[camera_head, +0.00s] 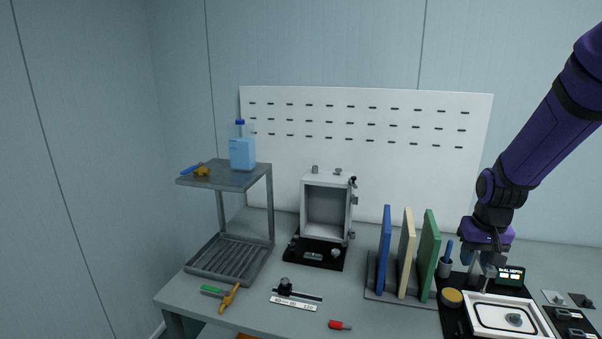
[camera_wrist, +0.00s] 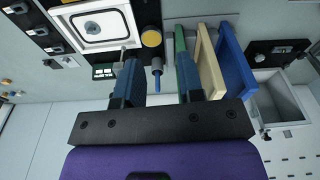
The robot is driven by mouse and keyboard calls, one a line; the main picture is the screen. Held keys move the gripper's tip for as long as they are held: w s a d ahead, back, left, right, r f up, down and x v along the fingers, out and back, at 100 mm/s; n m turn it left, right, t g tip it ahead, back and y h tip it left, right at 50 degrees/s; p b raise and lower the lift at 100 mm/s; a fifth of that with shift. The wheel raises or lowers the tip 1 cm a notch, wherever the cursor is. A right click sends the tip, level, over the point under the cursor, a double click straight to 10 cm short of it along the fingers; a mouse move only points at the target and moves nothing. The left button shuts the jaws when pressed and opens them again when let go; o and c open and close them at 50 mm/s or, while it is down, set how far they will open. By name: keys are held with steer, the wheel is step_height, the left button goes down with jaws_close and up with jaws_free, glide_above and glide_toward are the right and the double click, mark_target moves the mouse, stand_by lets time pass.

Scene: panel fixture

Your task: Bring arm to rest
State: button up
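My arm comes in from the upper right in the head view. Its purple wrist and my gripper (camera_head: 487,262) hang over the right part of the bench, close to a white-framed panel (camera_head: 480,314) and a small "SEAL" display (camera_head: 510,274). In the wrist view my gripper (camera_wrist: 158,72) has its two dark fingers spread apart. A grey holder with a blue-handled tool (camera_wrist: 157,78) shows between the fingers in that picture, but no grip on it shows. The exact gap between my fingertips and the fixture is hard to tell.
Blue, cream and green upright boards (camera_head: 407,252) stand just left of my gripper. An open grey box (camera_head: 327,208), a shelf rack (camera_head: 228,177) with a blue bottle (camera_head: 242,150), and a white pegboard (camera_head: 365,120) lie farther left and behind. The air above the bench's middle is clear.

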steer(key=s+a+r+n+t, duration=0.1)
steer(key=s+a+r, duration=0.2)
steer(key=s+r, duration=0.3)
steer(key=s+a+r+t, duration=0.1)
steer(key=s+a+r, duration=0.15)
steer(key=r, duration=0.55)
steer(key=s+a+r+t, duration=0.1)
steer(key=s+r, duration=0.2)
steer(key=s, duration=0.5)
steer(key=s+a+r+n, duration=0.1)
steer(key=s+a+r, duration=0.1)
steer(key=s, duration=0.5)
steer(key=shift+s+a+r+t, duration=0.3)
steer(key=shift+s+r+t, duration=0.1)
steer(key=shift+r, duration=0.5)
